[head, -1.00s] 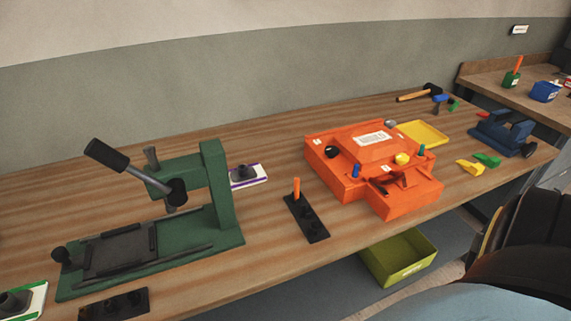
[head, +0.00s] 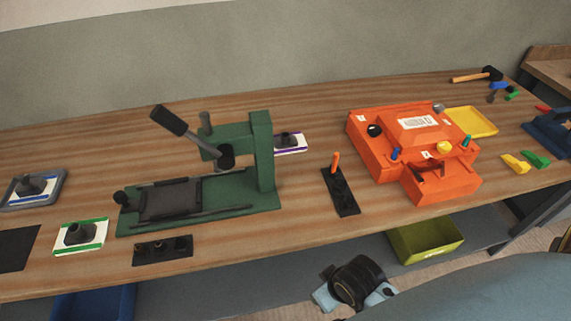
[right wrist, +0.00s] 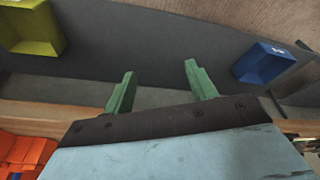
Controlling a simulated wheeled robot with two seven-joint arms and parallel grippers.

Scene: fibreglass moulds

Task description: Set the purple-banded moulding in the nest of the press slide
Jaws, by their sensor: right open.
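The purple-banded moulding (head: 290,142) is a white plate with a purple band and a dark raised centre. It lies on the bench behind the green press (head: 262,150), whose column hides its left part. The press slide's nest (head: 172,200) is a dark plate at the press's left, with nothing seen in it. My right gripper (right wrist: 160,80) shows in the right wrist view with two green fingers apart and nothing between them. It is away from the moulding, with the under-shelf beyond it. Its fingers cannot be made out in the head view. My left gripper is not in view.
A green-banded moulding (head: 80,236) and a blue-banded moulding (head: 34,187) lie left of the press. A black peg block (head: 163,250) lies in front. A black strip with an orange peg (head: 341,192) and an orange fixture (head: 412,160) stand right. The press lever (head: 170,121) is raised.

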